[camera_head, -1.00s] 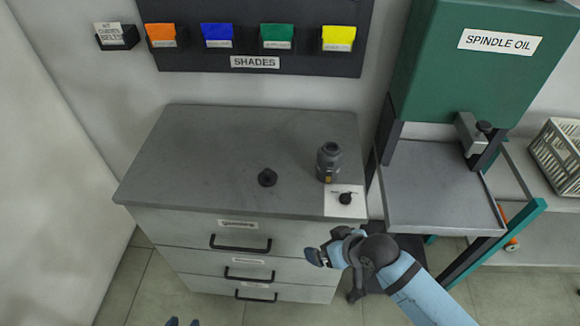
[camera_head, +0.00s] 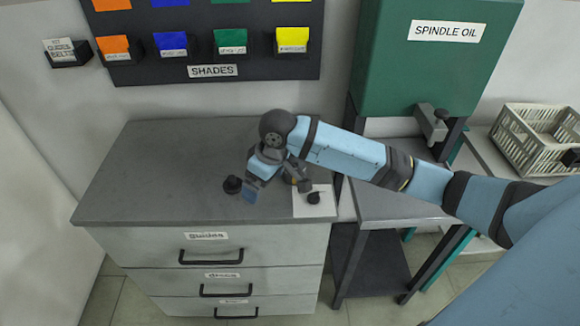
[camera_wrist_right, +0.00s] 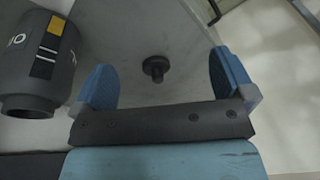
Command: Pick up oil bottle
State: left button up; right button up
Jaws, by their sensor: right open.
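The oil bottle (camera_wrist_right: 38,60) is dark grey with a yellow and black label. In the right wrist view it stands at the left, outside my right gripper's left finger. In the head view it is mostly hidden behind my right gripper (camera_head: 257,181), which is low over the cabinet top. The gripper is open, its blue fingers apart, with no bottle between them. In the right wrist view the open fingers (camera_wrist_right: 161,80) frame a small black knob-like piece (camera_wrist_right: 156,68) on the grey top. My left gripper is not in view.
The cabinet top (camera_head: 150,165) is clear on its left. The black piece (camera_head: 232,184) lies left of the gripper, and a black cap (camera_head: 314,197) sits on a white card (camera_head: 322,209). A green spindle oil unit (camera_head: 430,70) stands at the right, beside a crate (camera_head: 525,145).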

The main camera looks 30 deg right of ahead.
jog(key=w+d+r+m+g+h, duration=0.2)
jog(key=w+d+r, duration=0.3)
jog(key=d+r, duration=0.7)
send_over(294, 163)
jog(key=w+d, duration=0.2)
jog(key=w, duration=0.1)
jog(key=shift+m, duration=0.3)
notch_tip(294, 163, down, 8)
jog(key=shift+a+r+b, duration=0.1)
jog(key=shift+a+b, duration=0.05)
jog(key=shift+b, duration=0.3)
notch_tip(294, 163, down, 5)
jog(key=shift+s+f, duration=0.1)
jog(key=shift+f, duration=0.05)
jog(key=c, duration=1.2)
jog(key=shift+o, duration=0.2)
jog(key=shift+r, duration=0.2)
